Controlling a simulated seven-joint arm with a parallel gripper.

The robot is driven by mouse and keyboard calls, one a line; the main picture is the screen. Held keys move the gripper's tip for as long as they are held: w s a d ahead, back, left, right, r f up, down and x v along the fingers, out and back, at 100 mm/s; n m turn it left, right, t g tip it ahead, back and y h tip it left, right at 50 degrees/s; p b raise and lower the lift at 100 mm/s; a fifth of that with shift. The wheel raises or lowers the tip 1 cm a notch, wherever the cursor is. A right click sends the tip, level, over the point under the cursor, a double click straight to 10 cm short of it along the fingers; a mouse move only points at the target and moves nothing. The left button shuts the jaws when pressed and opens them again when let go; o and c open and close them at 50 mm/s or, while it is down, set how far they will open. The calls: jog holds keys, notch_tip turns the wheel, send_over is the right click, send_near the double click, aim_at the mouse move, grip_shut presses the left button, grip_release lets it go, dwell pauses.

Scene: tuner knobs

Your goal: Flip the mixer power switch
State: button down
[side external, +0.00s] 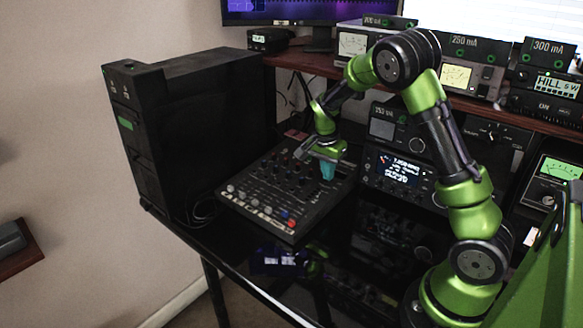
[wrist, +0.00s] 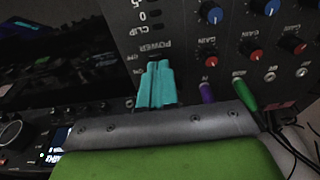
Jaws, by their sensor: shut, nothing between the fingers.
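The mixer (side external: 262,190) is a dark, flat panel with rows of knobs, lying on the black desk. My gripper (side external: 327,174) is above the mixer's right part in the side external view, with teal fingers pointing down. In the wrist view the teal fingers of my gripper (wrist: 158,68) are closed together, with nothing between them. Their tips are right beside the POWER lettering (wrist: 152,48) on the mixer panel. The power switch itself cannot be made out; the fingertips seem to cover its spot. Whether they touch the panel I cannot tell.
Blue and red knobs (wrist: 257,55) and a purple plug (wrist: 207,92) and green plug (wrist: 245,95) sit right of the fingers. A black case (side external: 200,120) stands left of the mixer. A radio with a lit display (side external: 398,170) stands to its right.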

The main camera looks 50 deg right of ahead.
aim_at(325, 182)
dwell(0.3)
jog(key=r, duration=0.5)
jog(key=shift+a, duration=0.35)
jog(key=a+r, duration=0.4)
jog(key=r, duration=0.3)
jog(key=shift+a+r, duration=0.3)
jog(key=shift+a, duration=0.1)
jog(key=s+a+r+n+t+y, duration=0.2)
jog(key=s+a+n+t, duration=0.1)
jog(key=s+a+n, duration=0.4)
jog(key=s+a+r+n+t+y, duration=0.2)
jog(key=s+a+r+n+t, duration=0.1)
jog(key=s+a+n, duration=0.4)
jog(key=shift+s+a+t, duration=0.6)
jog(key=shift+s+a, duration=0.75)
